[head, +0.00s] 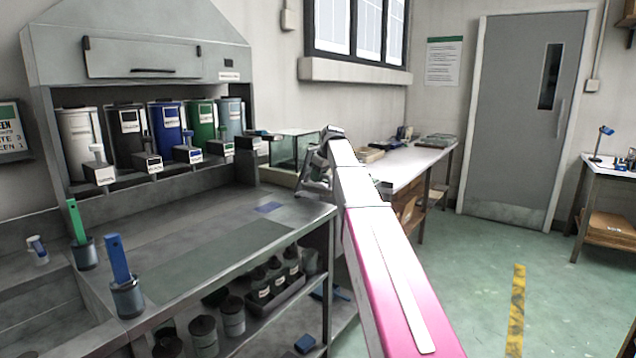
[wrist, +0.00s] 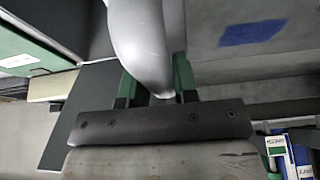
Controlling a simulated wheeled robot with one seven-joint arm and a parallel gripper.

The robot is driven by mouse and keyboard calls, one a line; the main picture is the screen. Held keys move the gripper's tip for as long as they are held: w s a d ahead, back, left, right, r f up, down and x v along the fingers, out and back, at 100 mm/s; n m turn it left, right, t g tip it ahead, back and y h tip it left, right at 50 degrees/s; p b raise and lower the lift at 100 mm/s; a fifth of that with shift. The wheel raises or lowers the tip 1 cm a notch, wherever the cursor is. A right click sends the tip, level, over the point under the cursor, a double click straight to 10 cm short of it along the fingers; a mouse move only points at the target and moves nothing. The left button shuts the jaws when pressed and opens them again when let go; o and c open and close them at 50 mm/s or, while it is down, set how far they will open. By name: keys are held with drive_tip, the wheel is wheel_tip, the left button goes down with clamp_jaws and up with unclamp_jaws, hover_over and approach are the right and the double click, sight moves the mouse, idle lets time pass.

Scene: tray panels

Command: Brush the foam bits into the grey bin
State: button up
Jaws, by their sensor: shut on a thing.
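My gripper (wrist: 153,85) is shut on a smooth pale grey, rounded thing (wrist: 145,40), with a green finger on either side of it. Its far end runs out of the wrist view, so I cannot tell whether it is a brush. In the head view my gripper (head: 314,178) is over the right end of the grey bench, partly hidden by my arm. I cannot make out any foam bits. No grey bin can be identified for certain; a grey-blue canister (head: 233,113) stands at the right of the row under the hood.
The grey bench (head: 215,237) is mostly clear, with a blue patch (head: 268,207) on it. Cups with a green handle (head: 76,222) and a blue handle (head: 117,258) stand at the left. A glass tank (head: 287,150) stands behind. Dark jars (head: 232,316) fill the shelf below.

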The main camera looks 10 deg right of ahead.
drive_tip(key=shift+r, duration=2.75)
